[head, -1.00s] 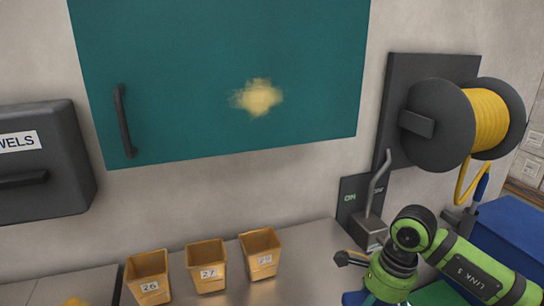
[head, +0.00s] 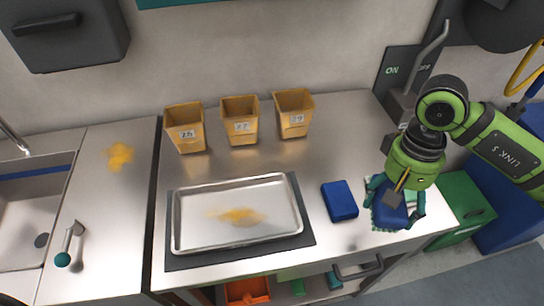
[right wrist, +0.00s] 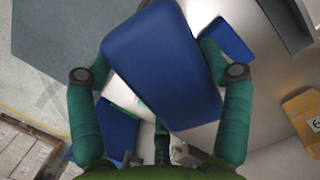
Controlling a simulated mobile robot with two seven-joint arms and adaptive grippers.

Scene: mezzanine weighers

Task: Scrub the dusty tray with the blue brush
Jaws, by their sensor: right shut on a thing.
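The tray (head: 190,212) is a shallow silver metal pan with a yellow dust patch (head: 236,215) in its middle. It lies on a dark mat (head: 185,262) on the steel counter. My right gripper (head: 393,213) is at the counter's right end, right of the tray and apart from it. It is shut on a blue block-shaped thing (right wrist: 165,65), which fills the space between the fingers in the right wrist view. A second blue block (head: 340,200) lies on the counter between tray and gripper. My left gripper is not in view.
Three yellow bins (head: 240,120) labelled 26, 27 and 29 stand behind the tray. A sink (head: 25,215) and another yellow dust patch (head: 119,157) are at left. A lever switch box (head: 402,100) stands behind my right arm. Green and blue boxes stand right of the counter.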

